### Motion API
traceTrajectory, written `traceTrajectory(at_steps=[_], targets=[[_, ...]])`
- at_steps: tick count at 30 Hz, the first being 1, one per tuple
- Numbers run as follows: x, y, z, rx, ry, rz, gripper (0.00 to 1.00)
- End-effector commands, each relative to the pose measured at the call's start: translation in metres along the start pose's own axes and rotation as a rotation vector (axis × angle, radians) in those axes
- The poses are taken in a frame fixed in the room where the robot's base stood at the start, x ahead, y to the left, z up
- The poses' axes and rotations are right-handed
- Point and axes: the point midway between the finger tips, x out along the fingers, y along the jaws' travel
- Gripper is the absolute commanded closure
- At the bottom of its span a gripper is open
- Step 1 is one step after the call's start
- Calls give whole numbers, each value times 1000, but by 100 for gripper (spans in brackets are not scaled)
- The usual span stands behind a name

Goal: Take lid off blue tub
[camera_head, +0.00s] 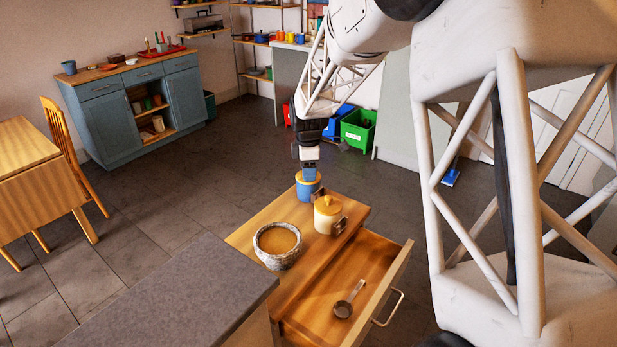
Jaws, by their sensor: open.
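The blue tub (307,191) stands upright near the far end of a small wooden cabinet top. Its yellow-orange lid (315,177) sits on it, partly hidden by my gripper. My gripper (309,175) points down directly over the lid, at the lid's middle. Its jaws are open, and their tips are at or just above the lid. A knob on the lid is hidden behind the fingers, and I cannot tell whether the fingers touch it.
A cream jar with a yellow lid (327,213) stands right of the tub. A stone-like bowl (277,246) stands in front. The cabinet's drawer (401,275) is pulled open, with a metal scoop (344,308) inside. A grey counter (190,290) lies at the front left.

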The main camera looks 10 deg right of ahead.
Motion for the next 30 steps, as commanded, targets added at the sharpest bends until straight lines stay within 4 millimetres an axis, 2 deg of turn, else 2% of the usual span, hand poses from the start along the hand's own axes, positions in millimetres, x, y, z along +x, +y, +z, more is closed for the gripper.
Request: traceTrajectory(at_steps=[8, 18, 30], targets=[[0, 0, 0, 0, 0, 0, 50], [0, 0, 0, 0, 0, 0, 100], [-4, 0, 0, 0, 0, 1, 100]])
